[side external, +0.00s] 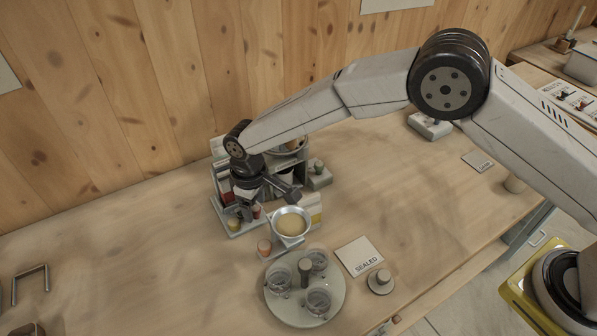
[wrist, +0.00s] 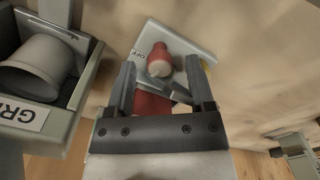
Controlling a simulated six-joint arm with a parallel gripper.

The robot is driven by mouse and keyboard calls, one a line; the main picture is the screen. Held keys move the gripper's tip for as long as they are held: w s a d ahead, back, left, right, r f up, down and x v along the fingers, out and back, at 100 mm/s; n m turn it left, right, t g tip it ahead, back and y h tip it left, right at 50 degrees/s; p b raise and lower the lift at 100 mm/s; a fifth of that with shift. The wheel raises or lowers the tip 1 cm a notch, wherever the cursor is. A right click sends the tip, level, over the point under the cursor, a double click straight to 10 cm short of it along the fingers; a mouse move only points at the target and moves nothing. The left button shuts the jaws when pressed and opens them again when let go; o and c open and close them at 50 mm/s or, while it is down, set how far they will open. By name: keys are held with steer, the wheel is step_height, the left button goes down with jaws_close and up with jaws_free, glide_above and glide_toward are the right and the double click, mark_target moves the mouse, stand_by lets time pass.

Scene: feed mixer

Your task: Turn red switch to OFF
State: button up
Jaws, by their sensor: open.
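The red switch (wrist: 159,52) shows in the wrist view as a red knob with a paler end, on a light plate (wrist: 186,36). Dark lettering on the left of the plate seems to read OFF; lettering at its right is partly covered by a finger. My gripper (wrist: 160,63) is open, with one finger on each side of the knob in the picture. I cannot tell whether either finger touches it. A second red part (wrist: 152,104) lies below, partly hidden by the gripper body.
A round tray (side external: 327,312) with glass jars and a SEALED card (side external: 358,255) lie in front. In the wrist view a grey cup (wrist: 37,68) sits at left.

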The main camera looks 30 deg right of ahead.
mark_target(256, 207)
steer(key=shift+r, duration=3.8)
steer(key=n, duration=0.7)
steer(key=shift+d, duration=0.1)
steer(key=shift+f, duration=0.1)
steer(key=shift+f, duration=3.8)
jaws_close()
